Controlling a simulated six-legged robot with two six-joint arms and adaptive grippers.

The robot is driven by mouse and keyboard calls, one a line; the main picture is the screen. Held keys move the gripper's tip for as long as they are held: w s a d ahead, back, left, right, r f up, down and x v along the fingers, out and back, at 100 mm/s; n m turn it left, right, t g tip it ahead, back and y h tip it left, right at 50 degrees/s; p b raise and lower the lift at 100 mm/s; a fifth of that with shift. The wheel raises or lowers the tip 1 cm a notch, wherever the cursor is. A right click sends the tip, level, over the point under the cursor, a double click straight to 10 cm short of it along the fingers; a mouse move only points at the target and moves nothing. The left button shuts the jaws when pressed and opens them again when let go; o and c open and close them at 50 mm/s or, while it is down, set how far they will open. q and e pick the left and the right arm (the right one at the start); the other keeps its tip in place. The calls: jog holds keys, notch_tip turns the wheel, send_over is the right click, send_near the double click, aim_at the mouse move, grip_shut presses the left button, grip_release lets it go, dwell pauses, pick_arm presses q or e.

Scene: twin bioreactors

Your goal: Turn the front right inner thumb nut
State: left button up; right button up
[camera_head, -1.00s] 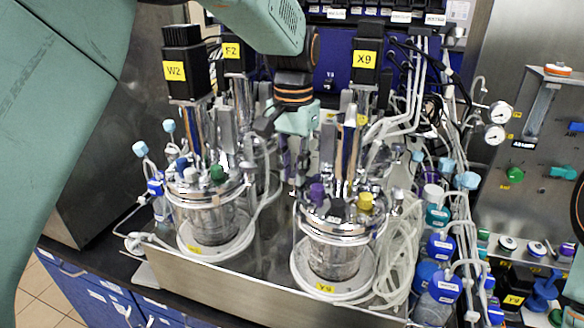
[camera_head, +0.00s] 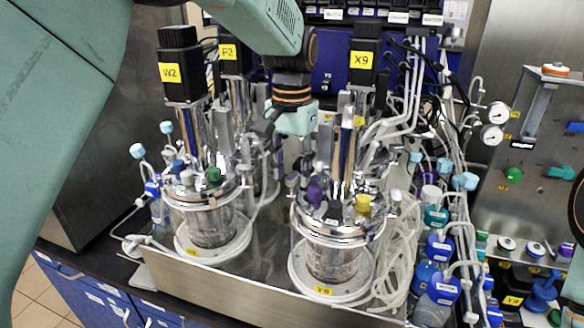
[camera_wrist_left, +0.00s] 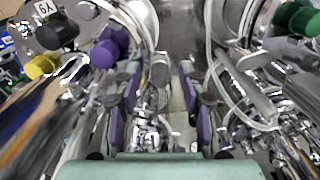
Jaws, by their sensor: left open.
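The front right vessel (camera_head: 333,255) is a glass jar with a shiny metal lid (camera_head: 335,212), carrying a purple cap and a yellow cap. A small silver knob, apparently the inner thumb nut (camera_head: 292,181), stands at the left side of this lid. My left gripper (camera_head: 287,155) points down above and between the two front vessels, close to that knob. In the left wrist view, my left gripper (camera_wrist_left: 160,80) is open, with purple-padded fingers either side of a silver knob (camera_wrist_left: 160,68). I cannot tell whether they touch it. My right gripper is not in view.
The front left vessel (camera_head: 208,222) with a green cap (camera_head: 214,176) stands left of the gripper. Tall motors (camera_head: 363,65) rise behind the lids. Loose clear tubing (camera_head: 400,255) and blue-capped bottles (camera_head: 440,245) crowd the right side. Free room between the vessels is narrow.

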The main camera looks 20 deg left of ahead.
aim_at(291, 177)
pick_arm(q)
jog(key=shift+s, duration=0.1)
jog(key=shift+a+r, duration=0.1)
jog(key=shift+r, duration=0.2)
notch_tip(291, 177, up, 11)
jog(key=shift+r, duration=0.2)
dwell(0.4)
